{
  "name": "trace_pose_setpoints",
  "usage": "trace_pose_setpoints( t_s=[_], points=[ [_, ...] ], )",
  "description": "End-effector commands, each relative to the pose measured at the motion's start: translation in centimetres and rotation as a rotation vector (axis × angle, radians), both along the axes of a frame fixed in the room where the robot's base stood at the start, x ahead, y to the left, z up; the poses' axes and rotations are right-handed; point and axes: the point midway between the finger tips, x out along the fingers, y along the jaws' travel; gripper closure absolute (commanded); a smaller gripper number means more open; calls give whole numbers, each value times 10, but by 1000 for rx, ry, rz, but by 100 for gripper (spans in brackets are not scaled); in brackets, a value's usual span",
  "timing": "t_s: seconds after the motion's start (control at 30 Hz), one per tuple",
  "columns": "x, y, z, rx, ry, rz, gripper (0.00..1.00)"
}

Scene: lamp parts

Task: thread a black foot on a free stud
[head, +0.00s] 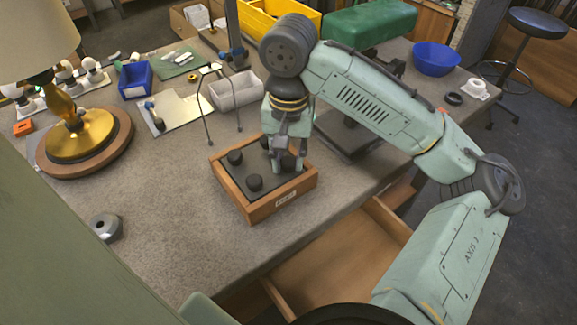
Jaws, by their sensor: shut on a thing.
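A wooden box (251,211) with a dark top panel (269,194) sits on the grey workbench, a small label on its front side. One black foot (255,183) stands near the panel's front left, and another black foot (235,157) near its back left. My gripper (287,162) points down over the right part of the panel. Its fingers are shut on a black foot (288,161), which they partly cover. Another dark round shape shows behind the fingers, partly hidden. I cannot tell whether the held foot touches a stud; no bare stud is clear.
A brass lamp (80,135) on a round wooden base stands at left. Behind the box are a thin wire frame (204,105), a grey bin (236,92) and a blue bin (134,80). An open drawer (335,262) juts out in front.

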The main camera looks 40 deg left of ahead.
Motion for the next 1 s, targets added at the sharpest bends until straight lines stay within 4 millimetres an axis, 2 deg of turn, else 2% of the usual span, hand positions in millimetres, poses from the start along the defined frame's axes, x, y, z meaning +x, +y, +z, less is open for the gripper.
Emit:
trace_pose_setpoints(
  t_s=[0.03, 0.2, 0.57, 0.67, 0.9, 1.0],
  points=[
    [-4, 0, -6, -9, 12, -57, 100],
    [-4, 0, -6, -10, 11, -212, 100],
    [-4, 0, -6, -10, 11, -251, 100],
    [-4, 0, -6, -9, 11, -354, 100],
    [-4, -1, -6, -10, 11, -712, 100],
    [-4, -1, -6, -10, 10, -800, 100]
  ],
)
